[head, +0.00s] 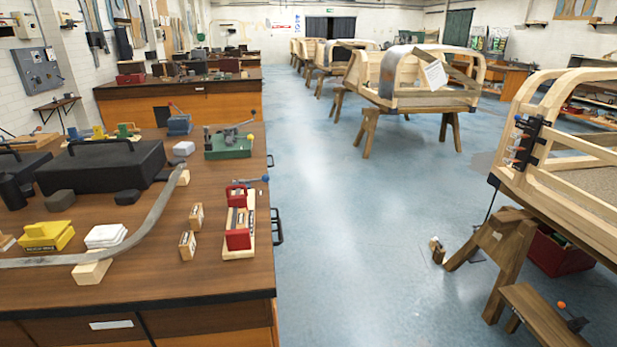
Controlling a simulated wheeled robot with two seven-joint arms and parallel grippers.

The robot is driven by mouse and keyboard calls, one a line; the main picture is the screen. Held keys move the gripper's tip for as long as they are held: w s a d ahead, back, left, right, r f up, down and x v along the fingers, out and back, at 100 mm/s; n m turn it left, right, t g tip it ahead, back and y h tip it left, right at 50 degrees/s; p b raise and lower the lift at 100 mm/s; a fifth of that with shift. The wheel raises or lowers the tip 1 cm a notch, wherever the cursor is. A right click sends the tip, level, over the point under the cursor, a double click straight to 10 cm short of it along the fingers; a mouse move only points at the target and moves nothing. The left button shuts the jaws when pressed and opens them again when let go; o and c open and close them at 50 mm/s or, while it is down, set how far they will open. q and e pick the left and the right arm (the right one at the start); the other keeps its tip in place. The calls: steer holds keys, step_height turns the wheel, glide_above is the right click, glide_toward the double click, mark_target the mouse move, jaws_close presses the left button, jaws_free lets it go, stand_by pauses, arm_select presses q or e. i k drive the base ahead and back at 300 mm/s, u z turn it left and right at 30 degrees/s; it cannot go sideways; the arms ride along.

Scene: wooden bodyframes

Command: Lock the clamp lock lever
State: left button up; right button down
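No clamp is labelled, so I cannot tell for sure which device the task means. A red clamp-like device (238,238) sits on a pale wooden base near the right edge of the workbench. A lever with a blue knob (264,179) sticks out to the right at its far end. Behind it, a green-based device (228,153) carries a grey metal lever (235,130) that slants up to the right. Whether either lever is locked is too small to tell. Neither of my grippers is in view.
The brown workbench (150,285) also holds a curved metal strip (150,215), a black case (100,166), a yellow block (46,236) and small wooden blocks (187,245). Wooden bodyframes (420,80) stand on trestles beyond.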

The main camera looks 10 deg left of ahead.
mark_target(265, 179)
steer(key=u, duration=0.25)
steer(key=i, duration=0.7)
steer(key=u, duration=0.95)
steer(key=i, duration=0.3)
steer(key=u, duration=0.35)
